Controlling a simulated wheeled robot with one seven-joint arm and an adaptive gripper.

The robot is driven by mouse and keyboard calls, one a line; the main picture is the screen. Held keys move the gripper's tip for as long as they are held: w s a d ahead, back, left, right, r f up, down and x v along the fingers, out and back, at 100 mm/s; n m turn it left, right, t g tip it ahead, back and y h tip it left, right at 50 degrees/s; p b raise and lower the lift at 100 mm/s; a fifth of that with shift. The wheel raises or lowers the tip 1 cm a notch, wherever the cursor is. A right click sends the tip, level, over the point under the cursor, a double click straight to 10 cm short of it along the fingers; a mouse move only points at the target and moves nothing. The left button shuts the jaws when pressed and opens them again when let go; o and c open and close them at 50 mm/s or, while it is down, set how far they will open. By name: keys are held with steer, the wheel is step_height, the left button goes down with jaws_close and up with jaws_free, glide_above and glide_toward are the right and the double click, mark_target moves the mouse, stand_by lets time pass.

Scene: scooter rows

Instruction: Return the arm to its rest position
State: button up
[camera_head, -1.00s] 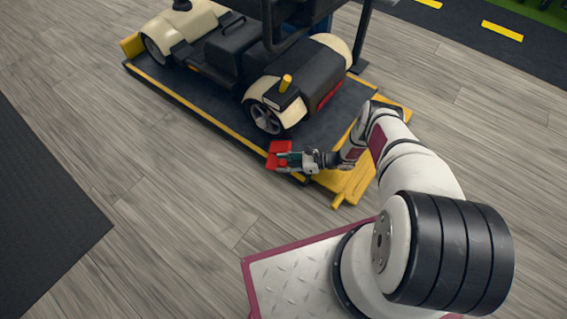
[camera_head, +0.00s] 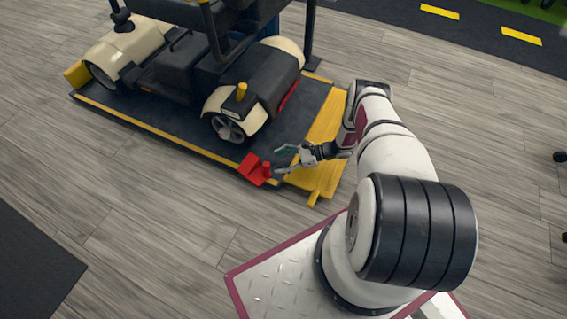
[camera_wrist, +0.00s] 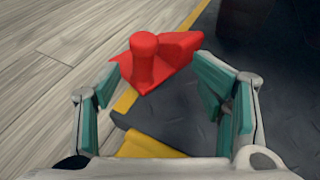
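My gripper (camera_head: 285,161) is open and empty at the front edge of the scooter platform. In the wrist view its two green-padded fingers (camera_wrist: 163,98) stand wide apart. A red block with an upright knob (camera_head: 255,168) sits at the platform's yellow edge, just left of my fingertips in the head view. In the wrist view the red block (camera_wrist: 146,60) lies ahead of the fingers, apart from them. My arm reaches forward from my base, bent at the elbow.
A cream and black mobility scooter (camera_head: 262,92) stands on the dark platform (camera_head: 165,122) with yellow edging. A dark mat (camera_head: 35,270) lies at lower left. Grey wood floor is free around the platform.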

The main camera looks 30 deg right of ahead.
steer(key=shift+s+d+r+g, duration=0.1)
steer(key=shift+s+r+g, duration=0.05)
steer(key=shift+s, duration=0.3)
steer(key=shift+s+d+r+g, duration=0.1)
steer(key=shift+s+r+g, duration=0.05)
steer(key=shift+s, duration=0.3)
